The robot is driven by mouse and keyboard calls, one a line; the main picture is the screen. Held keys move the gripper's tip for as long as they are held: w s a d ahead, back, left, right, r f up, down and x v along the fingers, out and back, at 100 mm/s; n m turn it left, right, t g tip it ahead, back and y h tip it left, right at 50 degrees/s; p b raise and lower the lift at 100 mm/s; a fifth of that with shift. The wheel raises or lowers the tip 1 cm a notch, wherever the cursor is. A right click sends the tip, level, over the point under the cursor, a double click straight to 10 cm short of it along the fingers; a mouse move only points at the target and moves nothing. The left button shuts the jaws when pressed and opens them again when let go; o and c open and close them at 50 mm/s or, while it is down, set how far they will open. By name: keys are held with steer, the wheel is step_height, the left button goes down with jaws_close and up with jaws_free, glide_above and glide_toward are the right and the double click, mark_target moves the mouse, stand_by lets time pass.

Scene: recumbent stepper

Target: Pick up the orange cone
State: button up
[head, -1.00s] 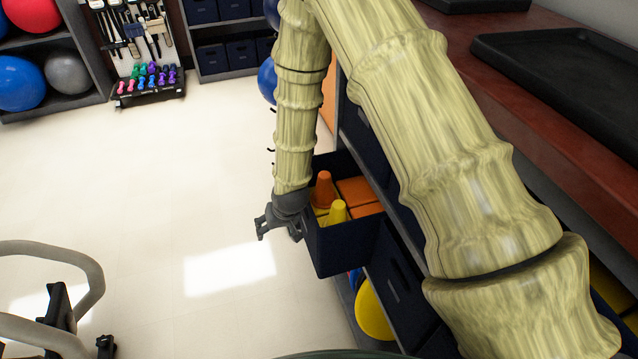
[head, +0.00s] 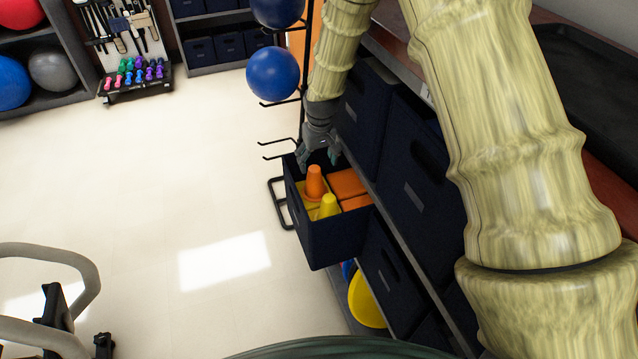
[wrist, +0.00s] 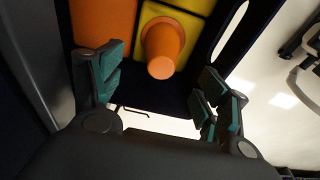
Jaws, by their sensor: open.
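The orange cone (head: 314,184) stands upright in a dark blue bin (head: 338,242) pulled out from the shelf. In the wrist view the cone (wrist: 161,48) shows from above, on a yellow block, beyond and between my fingertips. My gripper (head: 320,158) is open and empty over the far side of the bin, just behind and above the cone in the head view. In the wrist view its two teal-padded fingers (wrist: 156,88) are spread wide, apart from the cone.
A yellow cone (head: 328,206) stands in front of the orange one, with orange blocks (head: 347,183) on the right. A rack with blue balls (head: 272,74) rises behind the bin. Shelved bins (head: 420,170) border the right.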

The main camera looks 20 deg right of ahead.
mark_target(316, 170)
steer(key=shift+w+a+f+p, duration=0.1)
steer(key=shift+w+f+p, duration=0.15)
steer(key=shift+f, duration=0.8)
steer(key=shift+w+f+p, duration=0.1)
steer(key=shift+f+p, duration=0.1)
steer(key=shift+f, duration=0.85)
steer(key=shift+w+a+f+p, duration=0.1)
steer(key=shift+w+f+p, duration=0.2)
steer(key=shift+f+p, duration=0.3)
steer(key=shift+w+f+p, duration=0.25)
steer(key=shift+f+p, duration=0.15)
steer(key=shift+f, duration=0.35)
steer(key=shift+w+f, duration=0.15)
steer(key=shift+f, duration=1)
steer(key=shift+c, duration=0.3)
steer(key=c, duration=1)
